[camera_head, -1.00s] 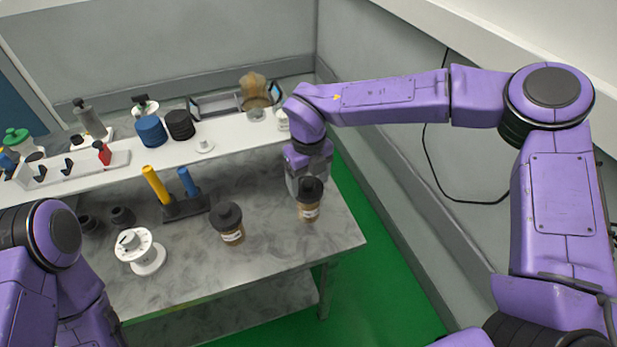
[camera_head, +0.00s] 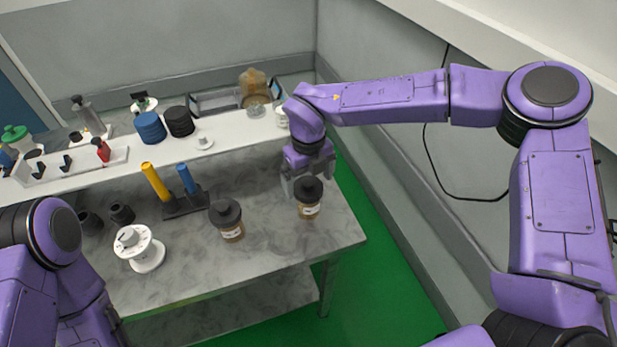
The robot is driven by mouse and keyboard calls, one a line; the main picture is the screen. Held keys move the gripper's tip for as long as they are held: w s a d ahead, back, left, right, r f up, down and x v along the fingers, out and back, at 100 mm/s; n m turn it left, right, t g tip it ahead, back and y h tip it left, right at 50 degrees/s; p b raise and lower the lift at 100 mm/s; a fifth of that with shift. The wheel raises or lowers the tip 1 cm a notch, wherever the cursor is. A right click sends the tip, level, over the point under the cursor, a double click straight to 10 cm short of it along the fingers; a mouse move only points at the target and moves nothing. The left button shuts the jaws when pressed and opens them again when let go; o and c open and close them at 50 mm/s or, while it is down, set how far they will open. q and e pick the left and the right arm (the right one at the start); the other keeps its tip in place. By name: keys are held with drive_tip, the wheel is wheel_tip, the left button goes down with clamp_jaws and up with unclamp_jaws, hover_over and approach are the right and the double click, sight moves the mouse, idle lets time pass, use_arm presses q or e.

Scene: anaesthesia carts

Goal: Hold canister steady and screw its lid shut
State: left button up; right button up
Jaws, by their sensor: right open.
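Two brown canisters with black lids and white labels stand upright on the grey table. One canister (camera_head: 232,231) with its black lid (camera_head: 224,211) is near the middle. The other canister (camera_head: 308,211) with its black lid (camera_head: 308,188) is further right, close to the table's right side. My right gripper (camera_head: 304,186) is open just behind and above the right canister, pointing down; I cannot tell whether its fingers touch it. My left arm shows at the lower left, but its gripper is out of view.
A white dial-like stand (camera_head: 140,250) is left of the middle canister. A dark holder (camera_head: 186,205) with a yellow and a blue handle stands behind. A raised white shelf (camera_head: 235,131) carries bottles and dark discs. The table's front middle is clear.

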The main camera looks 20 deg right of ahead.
wheel_tip(320, 180, up, 10)
drive_tip(key=b, duration=0.2)
drive_tip(key=shift+r, duration=0.25)
